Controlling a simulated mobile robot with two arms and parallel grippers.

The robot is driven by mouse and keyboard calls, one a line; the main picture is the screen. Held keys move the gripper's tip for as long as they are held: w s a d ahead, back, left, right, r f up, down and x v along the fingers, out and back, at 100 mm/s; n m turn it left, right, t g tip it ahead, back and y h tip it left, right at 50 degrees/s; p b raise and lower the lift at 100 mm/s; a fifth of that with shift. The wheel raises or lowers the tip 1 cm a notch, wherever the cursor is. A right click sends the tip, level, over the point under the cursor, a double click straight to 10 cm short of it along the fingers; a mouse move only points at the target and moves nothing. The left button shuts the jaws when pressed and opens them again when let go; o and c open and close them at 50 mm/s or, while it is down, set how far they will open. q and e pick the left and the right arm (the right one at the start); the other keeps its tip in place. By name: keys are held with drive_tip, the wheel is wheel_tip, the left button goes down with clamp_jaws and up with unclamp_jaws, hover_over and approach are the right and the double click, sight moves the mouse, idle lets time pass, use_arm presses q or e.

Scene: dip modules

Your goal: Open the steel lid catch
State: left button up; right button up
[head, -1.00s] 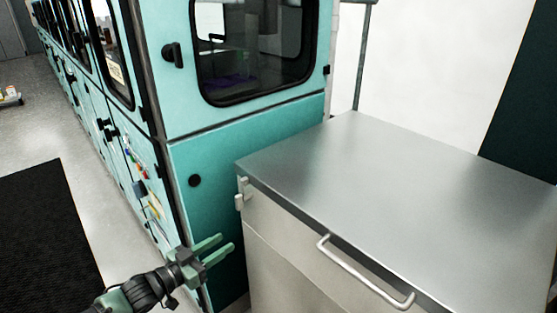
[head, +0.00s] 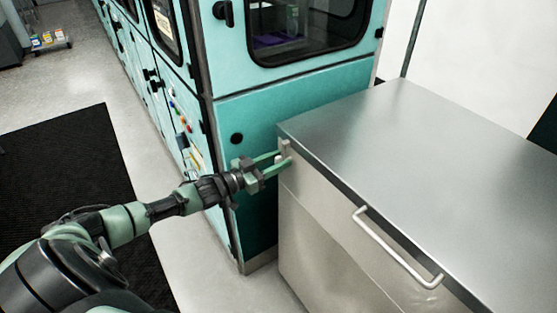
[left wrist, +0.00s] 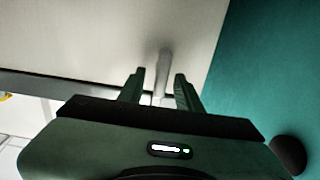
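The steel lid catch (head: 284,149) is a small metal piece at the left corner of the steel chest, just below the lid (head: 400,125). In the left wrist view the catch (left wrist: 163,68) shows as a pale upright bar. My left gripper (head: 280,160) is at the catch, its green fingers pointing at it. In the left wrist view the gripper (left wrist: 160,90) is open, with a finger on each side of the catch and a gap visible beside it. The lid lies flat and closed. My right gripper is not in view.
A bar handle (head: 397,248) sticks out from the chest's front. A teal machine cabinet (head: 240,110) with black knobs stands close behind and left of the chest. A black mat (head: 75,180) lies on the open floor at left.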

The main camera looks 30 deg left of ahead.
use_arm(q)
drive_tip(key=shift+w, duration=0.1)
clamp_jaws()
idle(1.4)
